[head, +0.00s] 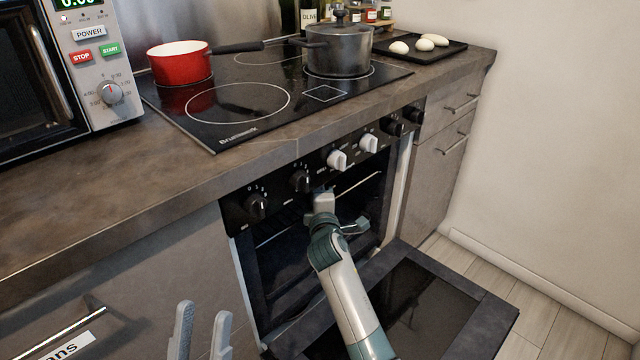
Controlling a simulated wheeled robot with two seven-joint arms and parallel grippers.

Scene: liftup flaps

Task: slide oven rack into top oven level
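The oven (388,215) is open, with its door (440,300) folded down in front. Thin metal bars, possibly the oven rack (364,187), show high in the dark cavity; I cannot tell rack from side rails or how far in it sits. My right arm reaches to the upper oven opening. My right gripper (323,203) is at the opening just below the knobs, its fingers mostly hidden, so its grip is unclear. My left gripper (202,330) is low at the left, in front of the cabinet left of the oven, its two fingers apart and empty.
Control knobs (337,160) stick out just above the opening. On the counter stand a microwave (105,65), a red pan (180,66), a grey pot (338,52) and a black tray (440,52). A drawer handle (65,333) is at lower left. Floor (530,290) is clear at right.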

